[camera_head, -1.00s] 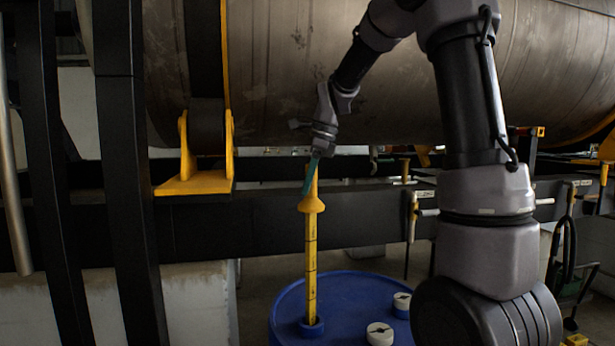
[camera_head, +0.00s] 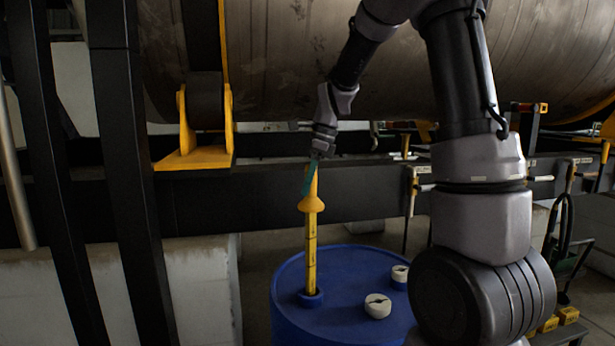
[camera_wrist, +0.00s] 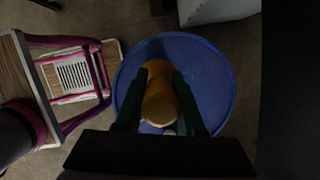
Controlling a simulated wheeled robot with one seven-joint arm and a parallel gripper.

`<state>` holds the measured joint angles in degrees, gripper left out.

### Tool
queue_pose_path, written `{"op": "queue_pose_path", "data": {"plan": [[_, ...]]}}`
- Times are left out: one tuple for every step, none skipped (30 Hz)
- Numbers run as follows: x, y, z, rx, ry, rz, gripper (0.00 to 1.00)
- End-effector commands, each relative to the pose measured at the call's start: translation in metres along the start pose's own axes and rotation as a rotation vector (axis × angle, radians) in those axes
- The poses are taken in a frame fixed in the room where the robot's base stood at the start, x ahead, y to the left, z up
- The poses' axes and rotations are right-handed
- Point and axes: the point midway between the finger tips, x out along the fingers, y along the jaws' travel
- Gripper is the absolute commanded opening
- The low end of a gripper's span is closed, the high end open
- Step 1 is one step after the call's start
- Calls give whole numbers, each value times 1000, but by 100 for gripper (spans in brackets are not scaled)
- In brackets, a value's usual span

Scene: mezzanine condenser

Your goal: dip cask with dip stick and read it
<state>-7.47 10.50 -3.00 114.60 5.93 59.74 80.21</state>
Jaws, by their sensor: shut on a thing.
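The cask is an upright blue drum (camera_head: 350,265) at the bottom middle of the head view. The dip stick (camera_head: 311,245) is a yellow marked rod with a cone-shaped collar. It stands nearly upright, its lower end hidden inside the collared opening (camera_head: 311,299) on the left of the cask's top. My gripper (camera_head: 309,178) is above the cask with its green fingers shut on the top of the stick. In the wrist view, the fingers flank the stick's yellow handle (camera_wrist: 160,103), with the blue cask top (camera_wrist: 212,80) below. The marks are too small to read.
Two white caps, one nearer (camera_head: 378,306) and one farther (camera_head: 400,273), sit on the cask's top. A large metal tank (camera_head: 270,60) and dark beam (camera_head: 260,208) lie behind. Dark posts (camera_head: 125,180) stand left. A magenta-framed item (camera_wrist: 75,80) shows beside the cask.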

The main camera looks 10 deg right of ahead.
Motion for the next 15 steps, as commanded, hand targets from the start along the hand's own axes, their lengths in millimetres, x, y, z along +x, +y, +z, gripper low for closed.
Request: {"op": "queue_pose_path", "data": {"plan": [[4, 0, -1, 1, 0, 1, 0], [6, 0, -2, 1, 0, 0, 0], [8, 0, -3, 1, 0, 1, 0], [10, 0, -3, 0, 0, 1, 0], [12, 0, -4, 0, 0, 0, 0], [15, 0, -5, 0, 0, 0, 0], [17, 0, -5, 0, 0, 0, 0], [19, 0, -6, 1, 0, 0, 0], [22, 0, -7, 1, 0, 1, 0], [24, 0, -8, 1, 0, 1, 0], [26, 0, -8, 1, 1, 0, 0], [29, 0, -9, 0, 1, 1, 0], [30, 0, -10, 0, 1, 1, 0], [32, 0, -10, 0, 0, 1, 0], [35, 0, -11, 0, 0, 0, 0]]}}
